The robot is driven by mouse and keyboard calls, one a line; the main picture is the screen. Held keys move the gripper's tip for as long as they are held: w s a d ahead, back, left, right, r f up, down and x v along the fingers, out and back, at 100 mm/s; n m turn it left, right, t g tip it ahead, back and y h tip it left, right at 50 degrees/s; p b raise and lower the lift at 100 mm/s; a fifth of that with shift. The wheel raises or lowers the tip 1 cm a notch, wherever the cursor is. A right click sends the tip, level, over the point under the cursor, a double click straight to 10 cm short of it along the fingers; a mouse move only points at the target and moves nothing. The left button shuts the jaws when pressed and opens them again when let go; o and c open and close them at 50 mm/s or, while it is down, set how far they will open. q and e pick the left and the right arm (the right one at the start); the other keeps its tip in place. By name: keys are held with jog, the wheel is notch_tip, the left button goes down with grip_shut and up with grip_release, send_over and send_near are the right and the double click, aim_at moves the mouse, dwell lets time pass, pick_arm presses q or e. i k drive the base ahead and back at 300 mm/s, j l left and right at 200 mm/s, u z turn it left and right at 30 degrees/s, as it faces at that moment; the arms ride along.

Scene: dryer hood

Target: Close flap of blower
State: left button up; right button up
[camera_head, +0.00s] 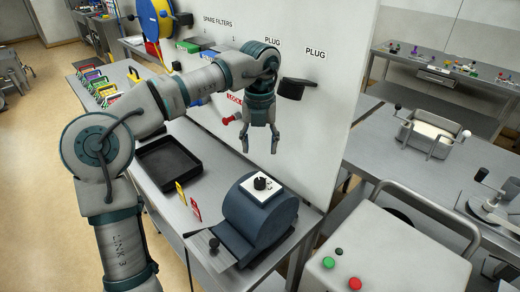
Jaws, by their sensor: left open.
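The blower appears to be the dark blue rounded housing (252,226) on the metal bench, with a white panel and black knob (262,183) on top. A flat grey plate (205,256) with a small black knob sticks out at its lower left; it looks like the flap, lying out from the housing. My left gripper (260,150) hangs above and behind the housing, fingers pointing down, open and empty. It is apart from the blower and the plate. My right gripper is not in view.
A black tray (170,163) lies on the bench left of the blower. Small yellow and red cards (196,209) stand between them. A white wall panel (300,120) with a black plug and red part rises behind. A cart with green and red buttons (375,250) stands at right.

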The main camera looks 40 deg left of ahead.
aim_at(211, 249)
jog(key=k, duration=1)
